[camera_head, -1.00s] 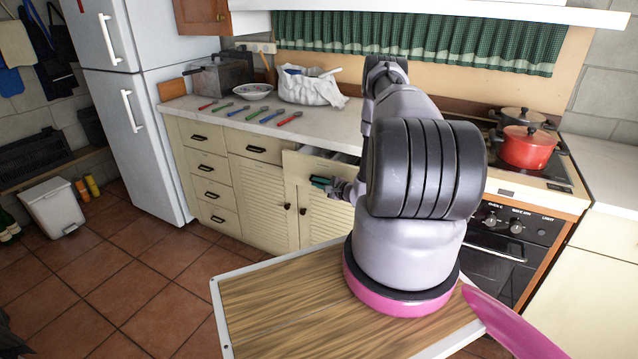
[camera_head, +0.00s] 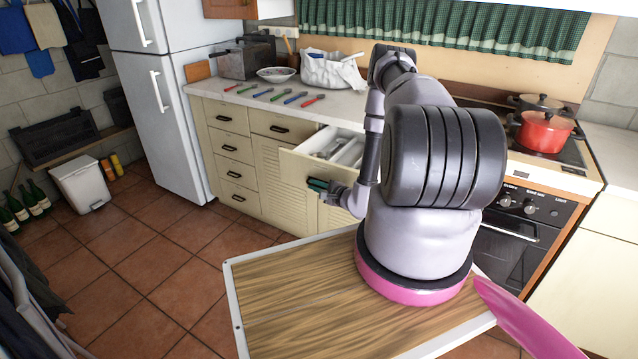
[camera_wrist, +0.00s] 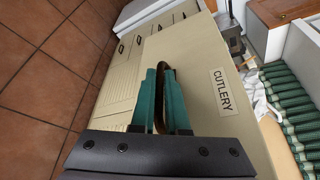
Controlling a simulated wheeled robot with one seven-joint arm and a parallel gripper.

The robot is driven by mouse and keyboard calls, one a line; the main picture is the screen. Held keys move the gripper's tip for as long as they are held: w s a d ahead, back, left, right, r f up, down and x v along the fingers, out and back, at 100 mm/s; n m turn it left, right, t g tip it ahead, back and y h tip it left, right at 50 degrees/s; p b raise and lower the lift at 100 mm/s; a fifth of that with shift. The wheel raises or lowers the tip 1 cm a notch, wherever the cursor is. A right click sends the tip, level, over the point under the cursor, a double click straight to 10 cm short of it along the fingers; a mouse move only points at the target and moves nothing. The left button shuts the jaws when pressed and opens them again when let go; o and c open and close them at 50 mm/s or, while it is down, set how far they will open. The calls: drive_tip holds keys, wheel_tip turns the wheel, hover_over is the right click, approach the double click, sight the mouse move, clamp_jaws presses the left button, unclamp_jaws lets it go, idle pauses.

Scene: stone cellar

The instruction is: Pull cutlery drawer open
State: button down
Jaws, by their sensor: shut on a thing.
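The cutlery drawer (camera_head: 303,168) is a cream drawer under the worktop, pulled well out, with pale cutlery in a divided tray (camera_head: 345,152) showing inside. In the wrist view its front (camera_wrist: 205,65) carries a label reading CUTLERY (camera_wrist: 222,89). My gripper (camera_head: 318,186) is at the drawer front, and its green fingers (camera_wrist: 160,100) are shut on the dark curved handle (camera_wrist: 160,78). The handle itself is hard to make out in the head view, behind the fingers.
Several coloured utensils (camera_head: 290,98), a bowl (camera_head: 276,74) and a white cloth bag (camera_head: 330,70) lie on the worktop (camera_head: 360,103). A red pot (camera_head: 545,132) stands on the hob at right.

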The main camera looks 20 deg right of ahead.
drive_tip(key=shift+s+a+f, duration=0.1)
drive_tip(key=shift+s, duration=0.05)
drive_tip(key=c, duration=1.2)
unclamp_jaws()
drive_tip(key=v, duration=1)
drive_tip(key=shift+s, duration=0.3)
